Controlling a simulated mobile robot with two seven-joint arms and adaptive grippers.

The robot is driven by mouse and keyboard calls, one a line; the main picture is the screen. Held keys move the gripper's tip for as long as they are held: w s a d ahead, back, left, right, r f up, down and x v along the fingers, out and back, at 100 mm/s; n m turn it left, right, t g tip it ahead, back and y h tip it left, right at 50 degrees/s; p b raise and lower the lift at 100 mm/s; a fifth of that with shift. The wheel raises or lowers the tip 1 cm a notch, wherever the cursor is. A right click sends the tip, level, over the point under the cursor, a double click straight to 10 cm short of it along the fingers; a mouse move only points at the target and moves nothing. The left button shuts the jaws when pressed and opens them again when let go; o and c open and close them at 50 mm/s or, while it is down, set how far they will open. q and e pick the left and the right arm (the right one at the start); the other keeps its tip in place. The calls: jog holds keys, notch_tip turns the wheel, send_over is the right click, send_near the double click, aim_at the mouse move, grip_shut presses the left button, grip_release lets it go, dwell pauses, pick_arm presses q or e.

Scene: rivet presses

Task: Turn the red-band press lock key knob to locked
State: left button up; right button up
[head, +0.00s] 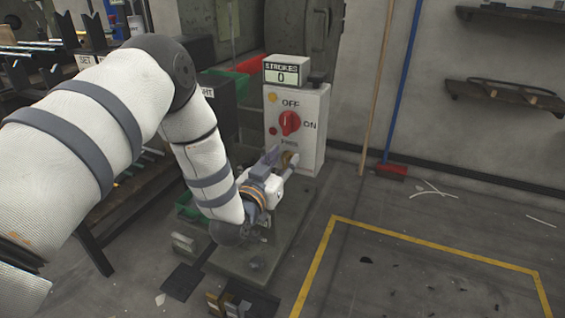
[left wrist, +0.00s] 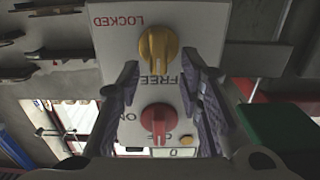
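The white press control box (head: 308,152) stands right of centre in the head view. Its gold lock key knob (head: 290,158) sits low on the front, partly hidden by my left gripper (head: 280,157). In the left wrist view, which is upside down, the gold knob (left wrist: 157,48) has its ridge pointing to FREE; LOCKED is printed to one side. My left gripper (left wrist: 165,95) is open, its fingers spread on either side of the panel's middle, with nothing between the tips; the knob is just beyond them. My right gripper is out of view.
A red OFF/ON switch (head: 289,123) sits above the lock knob, and a STROKES counter (head: 282,71) reading 0 is on top. A green bin (head: 228,84) is behind to the left. Blue-handled broom (head: 391,169) leans at right. Yellow-lined floor at right is mostly clear.

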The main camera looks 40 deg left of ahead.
pick_arm(q)
jog(key=shift+c, duration=0.3)
grip_shut()
jog(key=shift+d, duration=0.1)
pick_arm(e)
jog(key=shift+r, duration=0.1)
pick_arm(q)
jog(key=m+p, duration=0.2)
jog(key=m, duration=0.1)
jog(key=shift+d+r+m+p, duration=0.1)
jog(key=shift+d+m+p, duration=0.2)
jog(key=shift+d+p, duration=0.1)
jog(key=shift+w+d+f+m+p, duration=0.15)
jog(key=shift+f+m+p, duration=0.25)
jog(key=shift+m, duration=2)
jog(key=shift+d+f+m+p, duration=0.25)
jog(key=shift+m+p, duration=0.25)
jog(key=shift+m, duration=1.9)
jog(key=shift+w+d+f+m+p, duration=0.1)
jog(key=shift+f+m+p, duration=0.35)
jog(key=shift+m, duration=1.95)
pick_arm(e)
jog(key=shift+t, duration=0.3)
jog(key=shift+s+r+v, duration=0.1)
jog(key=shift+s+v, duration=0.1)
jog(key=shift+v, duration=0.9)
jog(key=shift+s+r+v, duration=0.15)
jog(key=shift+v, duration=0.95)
